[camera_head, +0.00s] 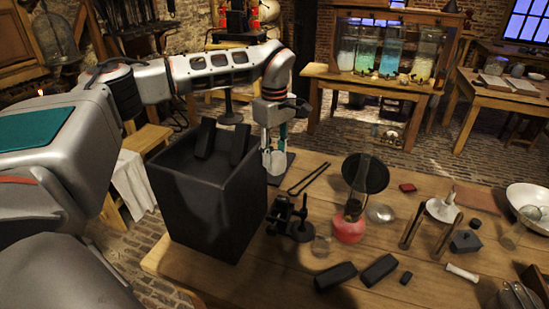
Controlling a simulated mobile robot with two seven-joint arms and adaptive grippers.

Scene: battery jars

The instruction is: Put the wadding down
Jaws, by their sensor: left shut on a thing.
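My left arm reaches across from the left, over the big open black box. My left gripper (274,148) points down just beyond the box's right rim, by the far left part of the wooden table. It is shut on a small pale lump, the wadding (276,163), low between its fingers. The fingers partly hide the wadding, and I cannot tell whether it touches the surface below. My right gripper is not in view.
The black box (205,205) holds dark blocks. On the table (225,276) stand a small black clamp (290,215), a red-bottomed flask (349,228), black blocks (378,270) and a white bowl (530,205). Black tongs (308,179) lie right of the gripper, with some bare wood around.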

